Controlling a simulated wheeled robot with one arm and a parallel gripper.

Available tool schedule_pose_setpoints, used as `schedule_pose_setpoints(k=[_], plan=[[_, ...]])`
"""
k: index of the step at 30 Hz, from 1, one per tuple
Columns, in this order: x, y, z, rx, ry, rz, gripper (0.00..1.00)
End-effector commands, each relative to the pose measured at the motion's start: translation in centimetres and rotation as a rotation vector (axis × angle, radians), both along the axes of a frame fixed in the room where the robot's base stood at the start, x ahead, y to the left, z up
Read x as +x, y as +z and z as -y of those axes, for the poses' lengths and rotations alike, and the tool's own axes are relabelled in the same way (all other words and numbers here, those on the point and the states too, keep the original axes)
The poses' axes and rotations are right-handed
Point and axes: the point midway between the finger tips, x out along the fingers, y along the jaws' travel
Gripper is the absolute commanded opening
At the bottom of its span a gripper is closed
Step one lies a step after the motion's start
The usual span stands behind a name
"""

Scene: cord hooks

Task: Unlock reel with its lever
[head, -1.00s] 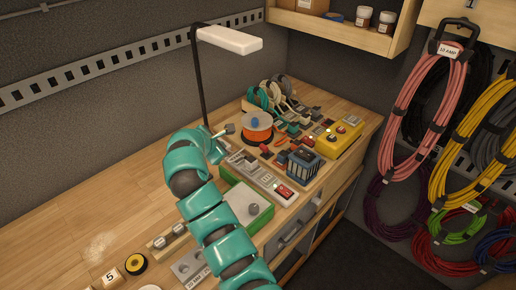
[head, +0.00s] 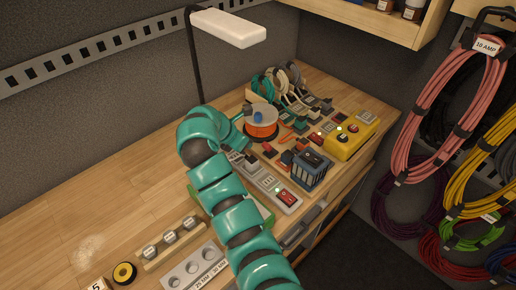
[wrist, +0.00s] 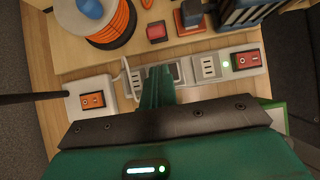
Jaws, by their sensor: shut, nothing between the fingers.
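The reel (head: 261,128) is an orange cord wound between pale flanges, with a blue knob (head: 258,117) on top. It stands on the bench just right of my gripper in the head view. In the wrist view the reel (wrist: 112,20) shows at top left, cut by the frame edge, with the blue knob (wrist: 90,8). My gripper (wrist: 160,80) is shut and empty, over the power strip and apart from the reel in that picture. My arm partly covers the gripper in the head view. I cannot make out a lever for certain.
A white power strip (wrist: 208,68) with a red switch (wrist: 247,59) lies below the reel in the wrist view. A red block (wrist: 157,31) sits beside the reel. A blue crate (head: 312,169), a yellow box (head: 350,137) and a lamp (head: 229,27) are close by. The left bench is mostly clear.

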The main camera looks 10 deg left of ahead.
Motion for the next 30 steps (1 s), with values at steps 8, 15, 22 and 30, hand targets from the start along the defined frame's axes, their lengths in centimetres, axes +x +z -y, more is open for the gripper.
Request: schedule_pose_setpoints(k=[8, 15, 22, 30], plan=[[1.4, -2.1, 1.1, -0.003, -0.002, -0.003, 0.0], [3.3, -5.2, 2.3, -0.003, -0.002, -0.003, 0.0], [4.4, -6.9, 3.0, -0.002, -0.003, -0.002, 0.0], [4.9, -7.9, 3.2, 0.001, -0.002, 0.001, 0.0]])
